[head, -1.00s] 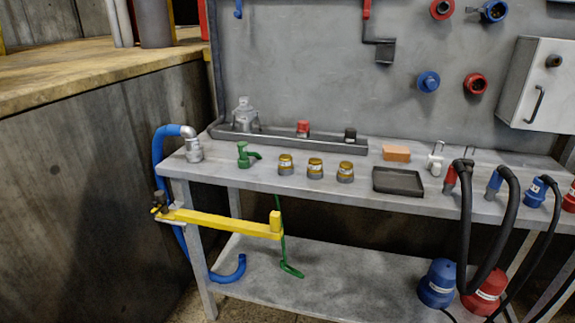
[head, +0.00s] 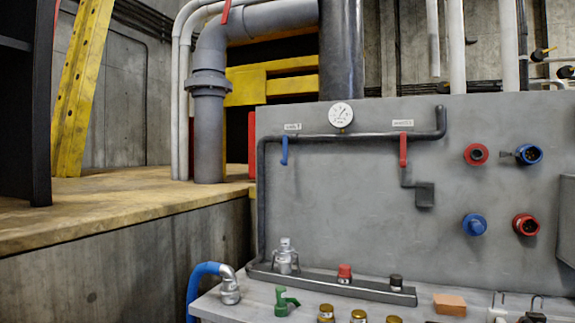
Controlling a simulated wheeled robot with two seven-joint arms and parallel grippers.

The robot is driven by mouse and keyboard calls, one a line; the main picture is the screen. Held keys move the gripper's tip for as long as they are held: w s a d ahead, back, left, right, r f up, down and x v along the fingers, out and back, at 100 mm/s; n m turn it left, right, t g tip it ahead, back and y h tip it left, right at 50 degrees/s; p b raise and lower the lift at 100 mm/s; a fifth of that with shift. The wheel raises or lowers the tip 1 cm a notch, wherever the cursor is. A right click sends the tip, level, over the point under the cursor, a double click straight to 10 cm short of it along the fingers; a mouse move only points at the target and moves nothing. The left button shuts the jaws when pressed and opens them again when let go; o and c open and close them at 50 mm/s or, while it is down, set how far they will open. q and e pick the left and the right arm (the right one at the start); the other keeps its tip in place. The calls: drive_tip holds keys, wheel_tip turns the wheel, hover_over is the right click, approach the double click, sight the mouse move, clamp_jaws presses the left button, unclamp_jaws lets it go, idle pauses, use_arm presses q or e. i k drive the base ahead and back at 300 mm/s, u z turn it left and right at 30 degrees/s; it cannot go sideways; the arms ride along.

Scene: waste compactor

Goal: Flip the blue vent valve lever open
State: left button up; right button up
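The blue vent valve lever (head: 284,151) hangs straight down from the dark pipe on the upper left of the grey panel. A small white label (head: 292,126) sits just above it; its text is too small to read surely. A similar red lever (head: 403,150) hangs down from the same pipe to the right, under another label. A round white gauge (head: 340,114) stands on the pipe between the two levers. Neither of my grippers shows in the head view.
The grey bench (head: 245,303) below the panel holds a green valve (head: 286,302), an orange block (head: 450,304), a red-capped fitting (head: 344,273) and brass fittings. Blue and red connectors stick out at the panel's right. A concrete ledge (head: 110,218) runs along the left.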

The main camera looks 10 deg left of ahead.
sight(284, 161)
drive_tip(key=k, duration=0.65)
drive_tip(key=u, duration=0.65)
drive_tip(key=i, duration=1.7)
drive_tip(key=z, duration=0.8)
drive_tip(key=i, duration=0.3)
drive_tip(key=z, duration=0.2)
